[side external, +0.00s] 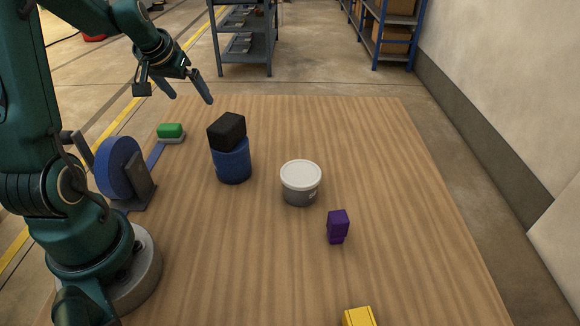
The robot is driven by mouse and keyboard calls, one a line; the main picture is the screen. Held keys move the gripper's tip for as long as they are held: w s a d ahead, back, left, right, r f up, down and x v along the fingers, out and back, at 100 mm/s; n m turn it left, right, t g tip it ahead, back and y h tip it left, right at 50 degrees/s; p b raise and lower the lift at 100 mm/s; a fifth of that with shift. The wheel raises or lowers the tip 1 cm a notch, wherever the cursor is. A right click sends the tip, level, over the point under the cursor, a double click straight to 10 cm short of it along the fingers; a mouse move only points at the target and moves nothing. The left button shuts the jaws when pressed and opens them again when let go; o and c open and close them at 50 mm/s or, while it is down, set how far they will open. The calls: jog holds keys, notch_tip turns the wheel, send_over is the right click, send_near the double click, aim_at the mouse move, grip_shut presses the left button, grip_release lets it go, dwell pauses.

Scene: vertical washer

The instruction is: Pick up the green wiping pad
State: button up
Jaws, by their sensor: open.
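My gripper (190,100) is open and empty. In the picture it shows above the pad and a little to its right, with its fingers pointing down. The fingers are apart from the pad. I cannot tell the exact height or depth between them from this one view.
A blue can (233,165) with a black block (227,131) on top stands right of the pad. A blue wheel (121,167) on a stand is nearer. A lidded tub (300,188), purple object (337,226) and yellow block (358,316) stand farther right. The table's right side (420,200) is clear.

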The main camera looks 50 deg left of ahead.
aim_at(168, 126)
jog(key=s+a+f+n+g, duration=0.1)
jog(key=s+a+f, duration=0.1)
jog(key=s+a+f+n, duration=0.1)
jog(key=s+a+f, duration=0.2)
jog(key=shift+s+f+n+g, duration=0.25)
jog(key=shift+f+n+g, duration=0.1)
jog(key=shift+n+g, duration=0.05)
jog(key=shift+x, duration=2.4)
jog(key=shift+w, duration=0.1)
jog(key=shift+c, duration=0.3)
jog(key=c, duration=1.2)
jog(key=shift+r, duration=0.15)
jog(key=shift+w+r, duration=0.1)
jog(key=shift+r, duration=0.55)
notch_tip(168, 126, up, 9)
jog(key=shift+f, duration=0.25)
